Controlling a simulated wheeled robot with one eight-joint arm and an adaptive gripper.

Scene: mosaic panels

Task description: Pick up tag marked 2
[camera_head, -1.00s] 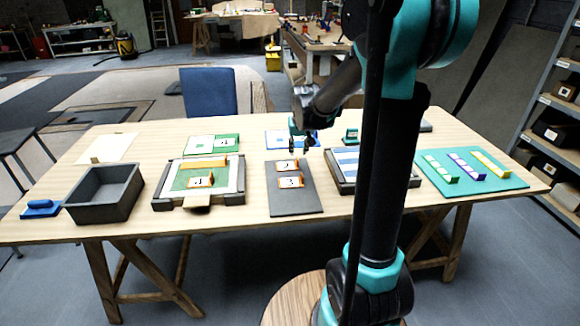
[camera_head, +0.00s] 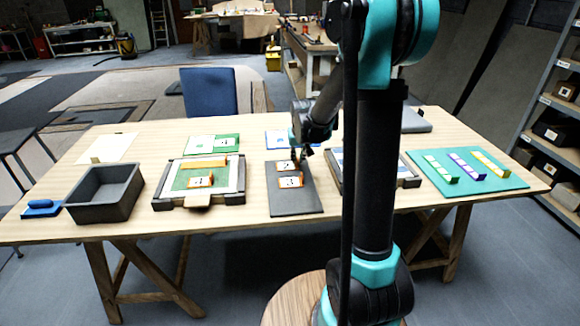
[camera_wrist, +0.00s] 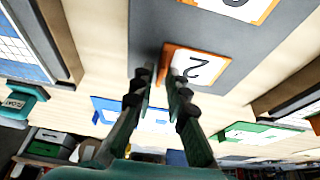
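The tag marked 2 is a white card with an orange edge, lying on the dark grey mat (camera_head: 297,207). In the head view it is the rear tag (camera_head: 285,166); its digit shows upside down in the wrist view (camera_wrist: 200,67). My gripper (camera_head: 303,158) is low over the mat's back end, close to this tag. A second orange-edged tag (camera_head: 290,182) lies in front on the mat.
Left of the mat is a framed green-and-white panel (camera_head: 234,178) bearing an orange bar and tag. A dark open bin (camera_head: 104,211) stands further left. Another framed panel (camera_head: 407,182) is right of the mat, partly hidden by my arm. A teal mat (camera_head: 484,184) lies far right.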

